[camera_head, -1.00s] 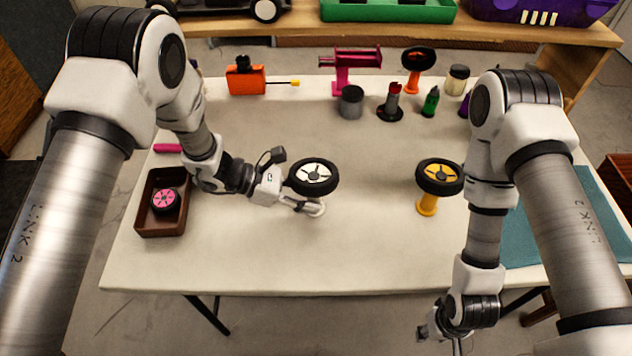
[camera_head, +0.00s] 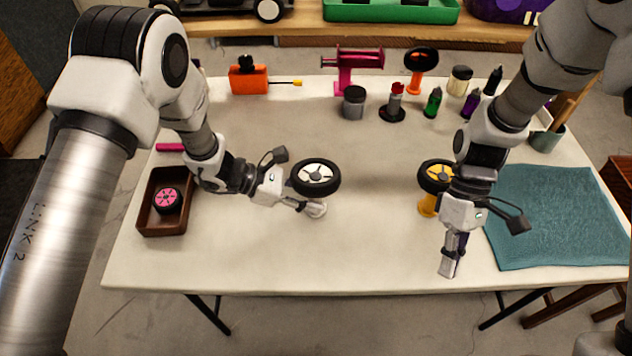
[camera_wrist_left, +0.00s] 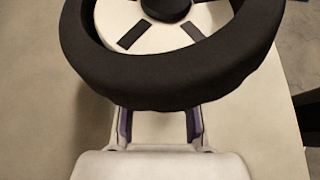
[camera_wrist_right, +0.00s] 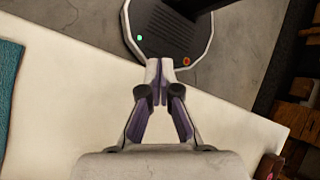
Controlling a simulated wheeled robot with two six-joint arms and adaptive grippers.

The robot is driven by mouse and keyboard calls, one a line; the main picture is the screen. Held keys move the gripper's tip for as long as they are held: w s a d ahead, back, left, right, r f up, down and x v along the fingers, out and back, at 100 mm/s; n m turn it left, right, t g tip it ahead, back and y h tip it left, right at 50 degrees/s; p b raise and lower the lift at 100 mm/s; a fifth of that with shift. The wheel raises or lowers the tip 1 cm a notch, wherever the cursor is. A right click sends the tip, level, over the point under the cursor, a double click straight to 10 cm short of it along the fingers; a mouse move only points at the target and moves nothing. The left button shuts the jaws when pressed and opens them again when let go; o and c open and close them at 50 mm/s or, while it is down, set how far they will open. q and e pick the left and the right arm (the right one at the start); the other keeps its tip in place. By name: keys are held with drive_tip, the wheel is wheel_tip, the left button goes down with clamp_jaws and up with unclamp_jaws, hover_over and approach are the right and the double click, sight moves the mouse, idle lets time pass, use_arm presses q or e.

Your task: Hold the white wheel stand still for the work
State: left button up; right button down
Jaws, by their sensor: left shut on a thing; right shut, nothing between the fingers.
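The white wheel stand (camera_head: 318,210) stands on the table left of centre, with a black-tyred, white-hubbed wheel (camera_head: 316,177) on top. My left gripper (camera_head: 308,206) is shut on the stand low down, beneath the wheel. In the left wrist view the wheel (camera_wrist_left: 175,80) fills the upper part and hides the stand's post between the fingers (camera_wrist_left: 158,125). My right gripper (camera_head: 450,262) is shut and empty near the table's front edge, in front of the yellow wheel stand (camera_head: 428,206) and its wheel (camera_head: 436,175). In the right wrist view its fingers (camera_wrist_right: 160,85) meet.
A brown tray (camera_head: 163,226) with a pink-hubbed wheel (camera_head: 167,200) lies at the left. A teal mat (camera_head: 555,220) lies at the right. Bottles, a pink stand (camera_head: 345,70) and an orange tool (camera_head: 248,80) stand at the back. The table between the two wheel stands is clear.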

use_arm(q)
drive_tip(key=shift+f, duration=0.1)
use_arm(e)
drive_tip(key=w+a+r+m+t+y, duration=0.2)
drive_tip(key=w+a+r+m+y, duration=0.3)
drive_tip(key=w+a+r, duration=0.9)
drive_tip(key=m+g, duration=0.1)
drive_tip(key=m, duration=0.7)
approach(323, 183)
drive_tip(key=s+a+r, duration=0.1)
drive_tip(key=r, duration=0.1)
drive_tip(key=shift+s+a+f+m, duration=0.2)
drive_tip(key=shift+a+f+m, duration=0.15)
drive_tip(key=shift+f+m, duration=0.5)
drive_tip(key=shift+s+a+m, duration=0.15)
drive_tip(key=shift+m, duration=0.1)
drive_tip(key=x, duration=0.6)
drive_tip(key=shift+s+f, duration=0.1)
drive_tip(key=shift+f, duration=0.05)
drive_tip(key=shift+f, duration=0.1)
